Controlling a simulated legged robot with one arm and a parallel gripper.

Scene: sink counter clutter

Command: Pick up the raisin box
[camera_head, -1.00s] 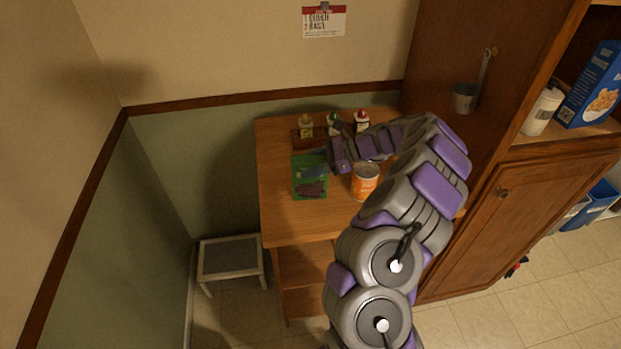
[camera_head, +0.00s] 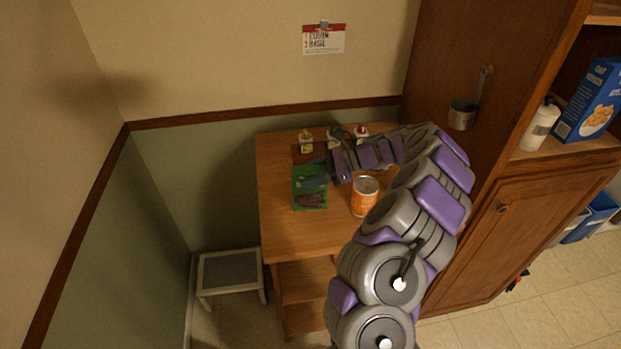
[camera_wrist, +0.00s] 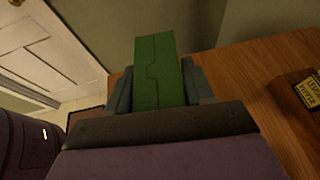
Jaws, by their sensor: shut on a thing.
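The raisin box (camera_head: 311,201) is a green box with a dark patch on its face, over the wooden counter's left part in the head view. My gripper (camera_head: 312,180) reaches it from the right and is shut on it. In the wrist view the raisin box (camera_wrist: 158,72) stands up between my two grey fingers (camera_wrist: 160,90), with its plain green end showing. The fingers hide part of the box in the head view. I cannot tell whether the box touches the counter.
An orange and white can (camera_head: 364,198) stands close to the right, below my arm. Small bottles (camera_head: 306,143) stand at the counter's back. A wooden cabinet (camera_head: 520,220) borders the right. The counter's front left (camera_head: 290,238) is clear. A low stool (camera_head: 230,271) stands left of the counter.

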